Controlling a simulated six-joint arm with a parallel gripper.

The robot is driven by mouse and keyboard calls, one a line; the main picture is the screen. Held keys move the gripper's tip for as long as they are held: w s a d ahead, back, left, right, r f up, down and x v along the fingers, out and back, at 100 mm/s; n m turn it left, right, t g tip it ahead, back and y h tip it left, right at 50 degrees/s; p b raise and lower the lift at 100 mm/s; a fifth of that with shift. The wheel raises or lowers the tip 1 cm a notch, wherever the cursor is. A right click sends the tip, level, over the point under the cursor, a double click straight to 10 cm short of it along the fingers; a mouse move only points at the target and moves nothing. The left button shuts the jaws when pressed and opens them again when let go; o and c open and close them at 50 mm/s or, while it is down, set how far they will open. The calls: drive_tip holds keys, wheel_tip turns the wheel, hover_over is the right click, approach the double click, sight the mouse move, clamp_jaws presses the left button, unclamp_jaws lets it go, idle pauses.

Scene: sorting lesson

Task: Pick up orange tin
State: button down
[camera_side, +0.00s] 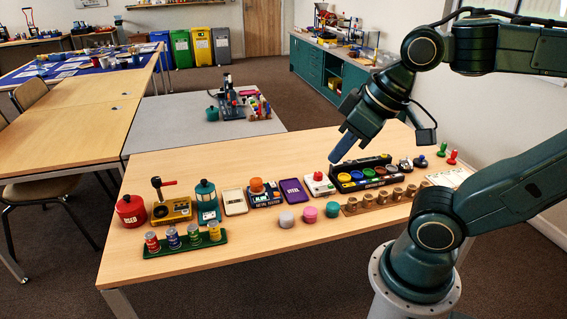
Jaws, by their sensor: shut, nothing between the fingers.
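Several small tins stand upright in a green rack at the front left of the table. The rightmost tin (214,232) looks yellow-orange and is the nearest match I see to an orange tin; its label is too small to read. A red tin (152,242), a blue tin (173,238) and a greenish tin (194,235) stand in the same green rack (160,252). My gripper (335,158) is shut and empty, pointing down and left. It is in the air near the black tray, well to the right of the rack and apart from the tins.
A black tray (337,184) with coloured round pots and a row of small brown pots (367,200) lie at the right. An orange knob (257,185) tops a blue box.

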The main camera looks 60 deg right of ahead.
idle(0.4)
drive_tip(key=c, duration=0.8)
unclamp_jaws()
drive_tip(key=shift+o, duration=0.2)
drive_tip(key=m+g+y, duration=0.2)
drive_tip(key=m+y, duration=0.1)
drive_tip(key=m, duration=2.6)
hover_over(257, 180)
drive_tip(key=s+d, duration=0.4)
wheel_tip(257, 180, down, 22)
drive_tip(key=shift+x, duration=4.4)
